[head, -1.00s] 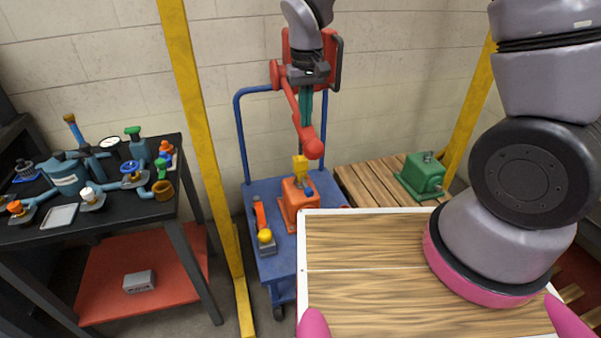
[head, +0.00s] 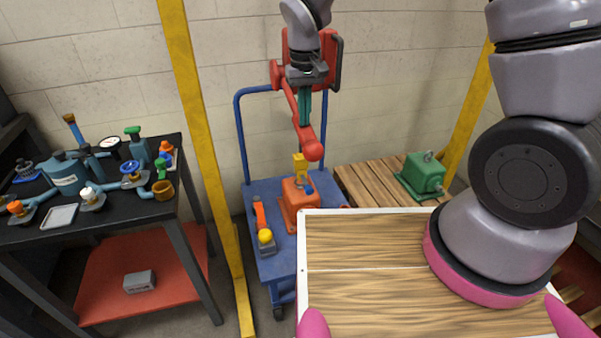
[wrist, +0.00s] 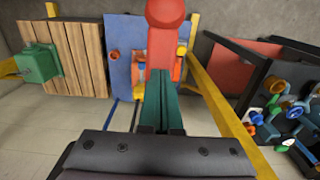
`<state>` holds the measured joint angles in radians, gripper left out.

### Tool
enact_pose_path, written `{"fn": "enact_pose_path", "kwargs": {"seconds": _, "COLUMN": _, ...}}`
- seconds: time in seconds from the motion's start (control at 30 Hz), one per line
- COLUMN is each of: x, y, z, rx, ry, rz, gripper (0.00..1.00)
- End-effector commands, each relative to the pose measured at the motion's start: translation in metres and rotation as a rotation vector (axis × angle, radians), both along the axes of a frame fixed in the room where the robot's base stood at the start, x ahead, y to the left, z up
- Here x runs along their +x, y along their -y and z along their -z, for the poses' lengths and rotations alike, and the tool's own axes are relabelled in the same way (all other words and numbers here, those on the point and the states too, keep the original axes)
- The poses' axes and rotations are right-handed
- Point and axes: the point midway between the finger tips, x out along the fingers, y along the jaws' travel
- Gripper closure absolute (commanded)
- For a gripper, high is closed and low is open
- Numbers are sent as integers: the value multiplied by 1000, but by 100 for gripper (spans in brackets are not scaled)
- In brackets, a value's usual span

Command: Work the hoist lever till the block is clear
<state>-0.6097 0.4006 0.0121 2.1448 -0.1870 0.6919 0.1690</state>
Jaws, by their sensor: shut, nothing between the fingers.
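The red hoist lever (head: 304,115) hangs from the red hoist housing (head: 299,68) and slopes down to a round red knob (head: 313,151). My gripper (head: 305,122) points down beside the lever, its teal fingers shut and empty. In the wrist view the fingers (wrist: 161,130) overlap the lever arm (wrist: 160,72), with the knob (wrist: 166,10) above; I cannot tell whether they touch it. Below the knob, a yellow hook block (head: 300,165) is at the top of an orange motor block (head: 299,200) on the blue cart (head: 271,262). Any gap beneath the orange block is not clear.
A yellow-knobbed control (head: 265,237) stands on the cart. A green motor (head: 423,173) sits on the wooden pallet (head: 368,187) at right. Yellow posts (head: 197,125) flank the cart. A black bench (head: 110,211) with valves is at left; a wooden tray top (head: 360,240) fills the front.

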Motion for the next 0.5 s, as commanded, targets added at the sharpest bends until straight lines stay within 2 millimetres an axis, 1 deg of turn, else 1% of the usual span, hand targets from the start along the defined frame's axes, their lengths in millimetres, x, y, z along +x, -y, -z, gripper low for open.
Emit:
{"fn": "enact_pose_path", "kwargs": {"seconds": 0.03, "x": 1, "y": -1, "z": -8, "rx": 2, "ry": 5, "rz": 1, "gripper": 100}}
{"fn": "enact_pose_path", "kwargs": {"seconds": 0.5, "x": 1, "y": 0, "z": -74, "rx": 2, "ry": 3, "rz": 0, "gripper": 100}}
